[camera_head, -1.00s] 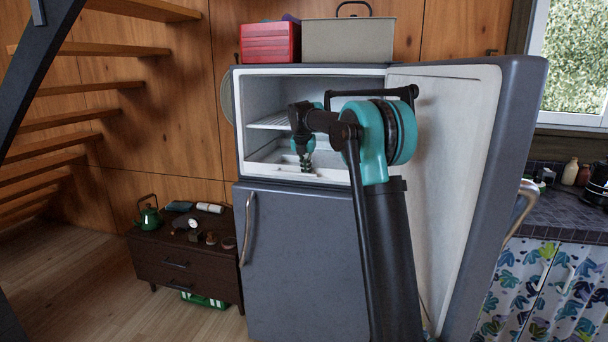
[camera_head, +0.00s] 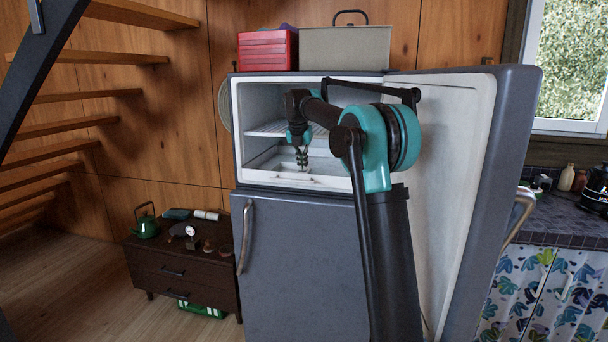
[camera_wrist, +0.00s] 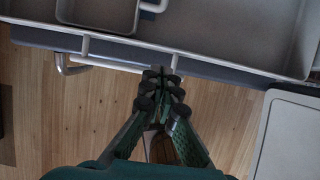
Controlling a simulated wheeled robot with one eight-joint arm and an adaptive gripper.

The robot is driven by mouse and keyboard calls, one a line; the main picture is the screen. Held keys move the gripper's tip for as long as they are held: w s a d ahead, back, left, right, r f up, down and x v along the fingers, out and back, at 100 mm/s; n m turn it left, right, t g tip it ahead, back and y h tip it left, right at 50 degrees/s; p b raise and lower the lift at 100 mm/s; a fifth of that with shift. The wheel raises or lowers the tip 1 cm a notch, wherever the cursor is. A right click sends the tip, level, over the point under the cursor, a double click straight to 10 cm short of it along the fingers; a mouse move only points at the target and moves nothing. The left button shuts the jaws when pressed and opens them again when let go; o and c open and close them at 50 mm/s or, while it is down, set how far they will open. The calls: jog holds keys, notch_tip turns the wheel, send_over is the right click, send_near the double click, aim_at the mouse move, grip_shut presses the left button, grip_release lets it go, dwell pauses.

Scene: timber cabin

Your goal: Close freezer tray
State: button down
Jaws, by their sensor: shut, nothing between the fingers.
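The freezer tray (camera_head: 272,176) is pale and shallow and lies low in the open upper compartment of the grey fridge. In the wrist view the tray (camera_wrist: 215,35) fills the top, with its front wall running across and a smaller bin (camera_wrist: 100,12) inside it. My gripper (camera_head: 302,164) points down at the tray's front in the head view. In the wrist view my gripper (camera_wrist: 163,75) is shut and empty, its tips close to the tray's front edge with wood floor below. I cannot tell whether the tips touch the tray.
The freezer door (camera_head: 445,160) stands wide open on the right, and its edge also shows in the wrist view (camera_wrist: 290,135). The lower fridge door (camera_head: 300,260) is shut. A red box (camera_head: 268,50) and a beige case (camera_head: 347,47) sit on top. A low dark cabinet (camera_head: 180,268) stands left.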

jog(key=d+v, duration=0.1)
jog(key=v, duration=0.4)
jog(key=s+d+f+t+h, duration=0.1)
jog(key=s+d+f+t, duration=0.15)
jog(key=s, duration=0.25)
jog(key=s+d+f+t+h, duration=0.1)
jog(key=s+f+t, duration=0.15)
jog(key=s, duration=0.25)
send_near(325, 183)
notch_tip(325, 183, down, 4)
jog(key=w, duration=0.1)
jog(key=w+d, duration=0.1)
jog(key=shift+w+d, duration=0.2)
jog(key=shift+w, duration=0.1)
jog(key=shift+w+d, duration=0.2)
jog(key=shift+w, duration=0.55)
jog(key=w+d, duration=0.1)
jog(key=w, duration=0.4)
jog(key=w+d, duration=0.1)
jog(key=w, duration=0.2)
jog(key=shift+w+d, duration=0.2)
jog(key=shift+d, duration=0.15)
jog(key=shift+w+r, duration=0.1)
jog(key=shift+w, duration=0.05)
